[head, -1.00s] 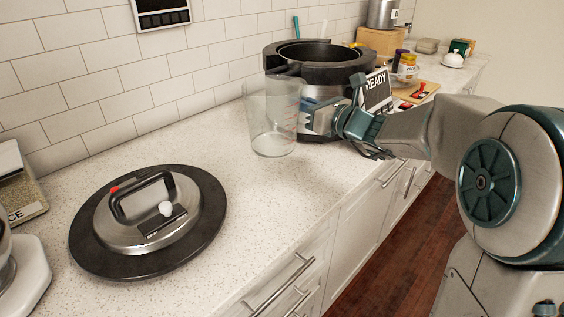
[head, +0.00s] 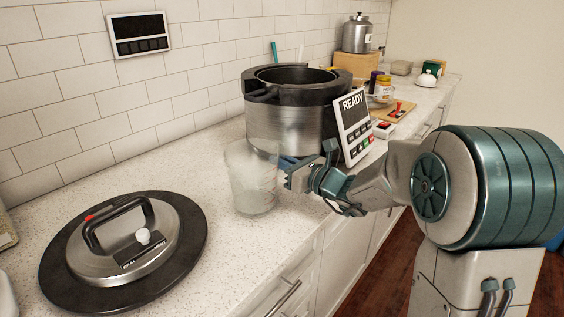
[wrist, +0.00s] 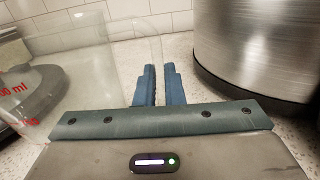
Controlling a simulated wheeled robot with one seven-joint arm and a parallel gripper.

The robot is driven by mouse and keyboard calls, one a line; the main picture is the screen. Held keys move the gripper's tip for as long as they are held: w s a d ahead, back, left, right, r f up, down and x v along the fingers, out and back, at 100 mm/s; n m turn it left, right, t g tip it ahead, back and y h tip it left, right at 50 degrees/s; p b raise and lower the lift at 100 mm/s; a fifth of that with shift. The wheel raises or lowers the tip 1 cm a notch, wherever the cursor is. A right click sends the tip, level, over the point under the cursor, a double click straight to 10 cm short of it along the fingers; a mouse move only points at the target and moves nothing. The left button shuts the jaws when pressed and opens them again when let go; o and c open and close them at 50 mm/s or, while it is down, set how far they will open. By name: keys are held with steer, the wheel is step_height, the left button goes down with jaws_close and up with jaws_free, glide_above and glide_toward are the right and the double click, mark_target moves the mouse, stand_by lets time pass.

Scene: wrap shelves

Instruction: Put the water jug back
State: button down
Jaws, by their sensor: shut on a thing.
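The water jug (head: 252,180) is a clear, empty-looking container standing upright in the head view, in front of the large pot. In the wrist view its clear wall (wrist: 75,75) with red ml marks fills the left side. My gripper (head: 290,170) is at the jug's right side, shut on its clear handle. In the wrist view the two blue fingers (wrist: 158,85) are close together around the see-through handle. I cannot tell for certain whether the jug's base touches the counter.
A steel pot cooker (head: 290,130) with a READY panel (head: 354,125) stands close behind the jug. A black-rimmed lid (head: 185,225) lies at the left. Clear counter (head: 215,275) lies in front of the jug. A cutting board and jars stand farther back.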

steer(key=shift+f, duration=0.2)
steer(key=c, duration=1.5)
jaws_free()
steer(key=shift+r, duration=0.1)
steer(key=shift+c, duration=0.2)
steer(key=shift+r, duration=0.1)
steer(key=shift+s+d, duration=0.1)
steer(key=shift+d, duration=0.1)
steer(key=v, duration=1.1)
steer(key=shift+s+d, duration=0.2)
steer(key=shift+d, duration=0.05)
